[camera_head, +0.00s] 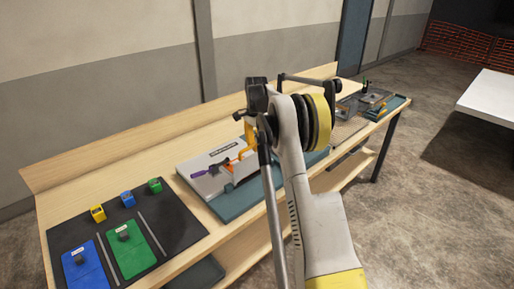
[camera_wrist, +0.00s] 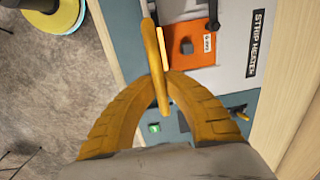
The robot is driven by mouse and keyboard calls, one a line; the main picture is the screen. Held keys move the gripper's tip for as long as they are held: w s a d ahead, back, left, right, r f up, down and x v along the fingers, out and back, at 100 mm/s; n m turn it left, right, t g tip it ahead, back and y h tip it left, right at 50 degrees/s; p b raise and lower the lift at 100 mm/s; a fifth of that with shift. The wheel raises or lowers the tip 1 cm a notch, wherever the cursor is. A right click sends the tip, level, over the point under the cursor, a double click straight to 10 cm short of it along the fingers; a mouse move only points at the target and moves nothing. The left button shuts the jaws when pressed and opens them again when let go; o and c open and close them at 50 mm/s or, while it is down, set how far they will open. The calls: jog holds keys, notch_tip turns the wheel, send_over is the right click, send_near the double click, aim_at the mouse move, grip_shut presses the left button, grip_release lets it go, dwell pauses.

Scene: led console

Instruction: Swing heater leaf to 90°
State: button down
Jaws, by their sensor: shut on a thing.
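The strip heater (camera_wrist: 257,45) is a light grey unit with a black name label, at the right in the wrist view. Beside the label is an orange plate (camera_wrist: 190,45) with a dark knob. In the head view the heater (camera_head: 202,184) lies on the bench, partly behind my arm. My gripper (camera_wrist: 160,80) has its two orange fingers closed on a slim yellow-orange bar (camera_wrist: 151,45), seemingly the leaf's handle. In the head view my gripper (camera_head: 248,142) is over the heater's right part. My arm hides much of the leaf, so its angle cannot be told.
A black mat (camera_head: 172,222) with blue and green plates and several small coloured blocks lies at the bench's left. A purple-handled item (camera_head: 203,174) is on the heater. More equipment (camera_head: 372,103) stands at the far right end. A white table (camera_head: 490,98) is further right.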

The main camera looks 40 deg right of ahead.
jog(key=shift+w, duration=0.1)
dwell(0.3)
jog(key=c, duration=1.4)
grip_release()
jog(key=shift+r, duration=0.1)
jog(key=shift+c, duration=0.2)
notch_tip(320, 180, up, 12)
jog(key=shift+s, duration=0.35)
jog(key=s+r+p, duration=0.1)
jog(key=s+r, duration=0.6)
jog(key=s, duration=0.2)
jog(key=shift+d+p, duration=0.35)
jog(key=shift+p, duration=0.05)
